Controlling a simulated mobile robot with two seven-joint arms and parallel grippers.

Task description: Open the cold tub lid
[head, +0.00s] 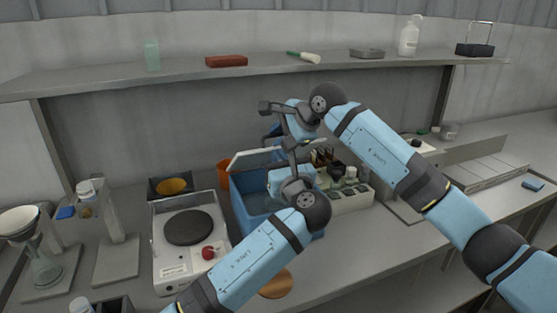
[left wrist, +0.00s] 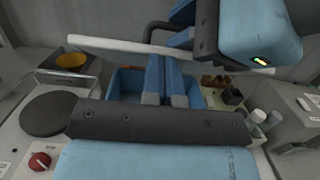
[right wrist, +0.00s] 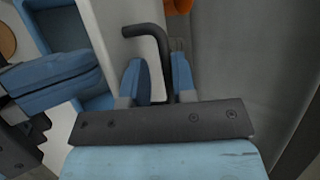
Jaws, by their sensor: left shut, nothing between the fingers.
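The cold tub (head: 240,207) is a blue box at the middle of the bench. Its pale lid (head: 255,157) is tilted up above the tub, leaving part of the blue interior open to view; the lid edge also crosses the left wrist view (left wrist: 120,46). My left gripper (left wrist: 159,75) is shut and empty, its fingers at the tub opening by the lid edge. My right gripper (right wrist: 158,80) is open around the dark bent lid handle (right wrist: 148,30), with a gap visible beside the left finger. In the head view, my arms partly hide the lid and handle.
A hot plate (head: 187,265) with a red knob stands left of the tub, an orange bowl (head: 171,187) behind it. A rack of bottles (head: 348,193) stands close on the right. A shelf (head: 275,67) runs above. The front bench edge is mostly clear.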

